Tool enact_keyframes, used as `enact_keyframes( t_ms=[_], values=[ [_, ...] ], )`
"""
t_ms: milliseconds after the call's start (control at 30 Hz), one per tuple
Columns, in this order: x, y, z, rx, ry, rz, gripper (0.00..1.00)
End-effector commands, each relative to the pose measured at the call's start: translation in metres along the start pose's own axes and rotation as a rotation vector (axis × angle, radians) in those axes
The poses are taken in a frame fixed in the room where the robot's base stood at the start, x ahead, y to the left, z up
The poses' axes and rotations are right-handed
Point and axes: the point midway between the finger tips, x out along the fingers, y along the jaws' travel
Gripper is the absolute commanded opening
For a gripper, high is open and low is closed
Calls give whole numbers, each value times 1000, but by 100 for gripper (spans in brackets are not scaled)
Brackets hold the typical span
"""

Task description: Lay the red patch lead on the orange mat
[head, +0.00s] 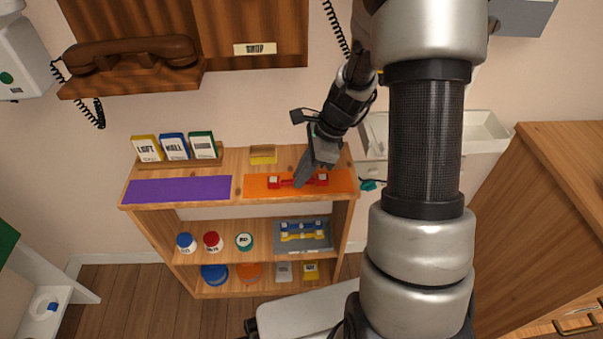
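The red patch lead (279,183) has a red block with a pale top at each end. It lies on or just above the orange mat (343,184) on the top of the wooden shelf unit. I cannot tell whether it fully touches the mat. My gripper (300,184) points down at the lead's middle, between its two end blocks. The gripper hides that middle part, and I cannot tell whether the fingers are closed on it.
A purple mat (178,190) lies to the left on the same shelf top. Upright labelled cards (174,147) and a small yellow block (263,155) stand behind. A grey tray (326,246) with blue and yellow leads sits on the shelf below. A wooden counter (560,160) is at right.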

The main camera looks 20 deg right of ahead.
Motion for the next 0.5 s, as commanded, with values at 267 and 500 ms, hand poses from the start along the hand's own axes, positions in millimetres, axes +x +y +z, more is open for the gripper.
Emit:
enact_keyframes(
  t_ms=[267,500],
  values=[
    [0,0,0,0,0,0,34],
    [-8,0,1,0,0,-1,34]
  ],
)
